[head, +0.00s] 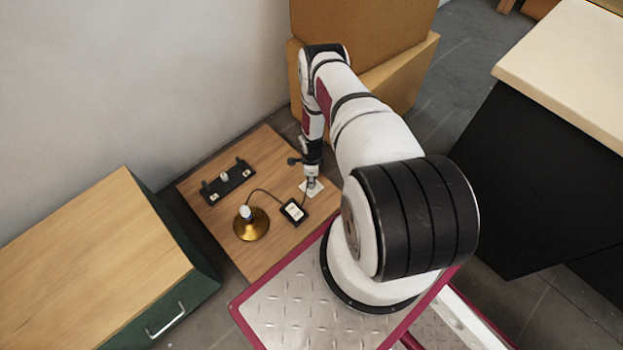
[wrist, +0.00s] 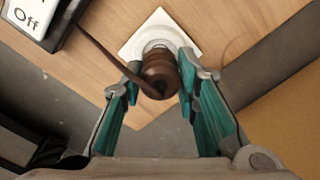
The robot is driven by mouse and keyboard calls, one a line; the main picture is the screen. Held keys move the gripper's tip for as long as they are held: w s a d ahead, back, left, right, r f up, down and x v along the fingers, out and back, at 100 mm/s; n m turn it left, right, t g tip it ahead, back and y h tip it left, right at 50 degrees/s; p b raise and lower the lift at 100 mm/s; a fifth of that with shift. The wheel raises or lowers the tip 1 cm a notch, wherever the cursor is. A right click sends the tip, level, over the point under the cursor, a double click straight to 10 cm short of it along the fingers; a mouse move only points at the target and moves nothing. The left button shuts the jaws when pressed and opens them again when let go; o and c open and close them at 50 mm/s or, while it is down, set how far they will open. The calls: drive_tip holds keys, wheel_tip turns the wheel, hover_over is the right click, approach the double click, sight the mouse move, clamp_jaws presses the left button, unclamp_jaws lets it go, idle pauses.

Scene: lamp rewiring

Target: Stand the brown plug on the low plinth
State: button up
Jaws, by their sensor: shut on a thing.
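In the wrist view the brown plug (wrist: 160,72) is between the two teal-padded fingers of my gripper (wrist: 158,90), which is shut on it. The plug is over the low plinth, a white square plate (wrist: 133,48) with a pale round part in its middle. The plug hides most of that round part, so I cannot tell whether it touches. A brown cord runs from the plug to the upper left. In the head view my gripper (head: 312,184) is over the white plinth (head: 317,190) near the table's right edge; the plug is too small to make out there.
The wooden table (head: 235,262) also bears a brass lamp base (head: 251,224), a black switch box (head: 294,211) marked "Off" in the wrist view (wrist: 38,12), and a black rack (head: 228,184). A green cabinet (head: 100,260) stands left; cardboard boxes (head: 395,80) stand behind.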

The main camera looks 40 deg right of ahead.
drive_tip(key=shift+r+p, duration=0.45)
drive_tip(key=shift+r, duration=0.45)
drive_tip(key=shift+f, duration=0.1)
